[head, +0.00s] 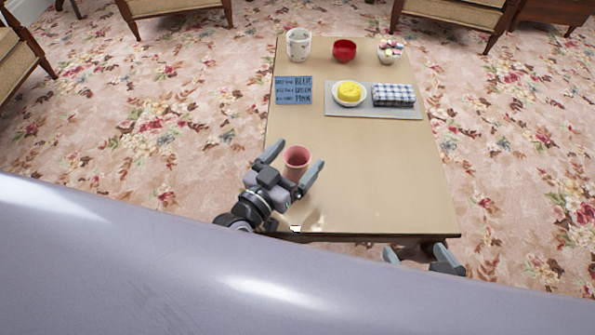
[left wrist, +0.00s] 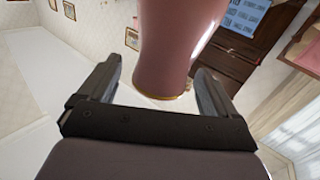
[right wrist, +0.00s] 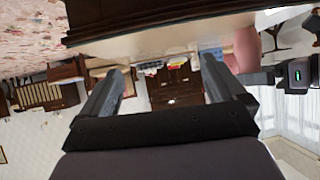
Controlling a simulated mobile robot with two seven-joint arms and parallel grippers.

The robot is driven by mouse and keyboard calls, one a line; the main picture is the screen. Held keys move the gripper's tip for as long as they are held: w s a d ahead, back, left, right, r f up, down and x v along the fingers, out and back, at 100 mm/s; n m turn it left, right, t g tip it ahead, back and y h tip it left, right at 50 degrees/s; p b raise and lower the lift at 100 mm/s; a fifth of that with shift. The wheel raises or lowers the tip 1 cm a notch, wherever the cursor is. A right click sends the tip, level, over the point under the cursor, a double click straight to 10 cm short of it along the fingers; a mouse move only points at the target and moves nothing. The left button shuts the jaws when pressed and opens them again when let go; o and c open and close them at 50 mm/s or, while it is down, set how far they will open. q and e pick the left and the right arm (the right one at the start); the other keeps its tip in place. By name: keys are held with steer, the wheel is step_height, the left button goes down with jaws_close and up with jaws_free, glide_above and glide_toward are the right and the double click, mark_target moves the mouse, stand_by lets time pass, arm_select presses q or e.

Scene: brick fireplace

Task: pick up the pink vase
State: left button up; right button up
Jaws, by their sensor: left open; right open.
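The pink vase (head: 297,158) stands upright near the front left of the table (head: 375,165). My left gripper (head: 298,156) is open, with one finger on each side of the vase. In the left wrist view the vase (left wrist: 178,45) shows between the open fingers, with a gap at each side. My right gripper (head: 413,250) is open and empty, low beyond the table's front edge and partly hidden by my body. In the right wrist view the vase (right wrist: 247,45) shows beyond the open fingers, beside my left gripper.
A grey tray (head: 372,112) carries a yellow item on a plate (head: 349,93) and a checked cloth (head: 393,95). A blue sign (head: 293,91) lies left of it. A white pot (head: 299,44), red bowl (head: 344,50) and filled cup (head: 390,51) stand at the back. The table's right front is clear.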

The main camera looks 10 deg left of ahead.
arm_select(q)
steer(key=shift+x, duration=1.35)
steer(key=c, duration=1.6)
steer(key=shift+o, duration=0.2)
steer(key=shift+r, duration=0.15)
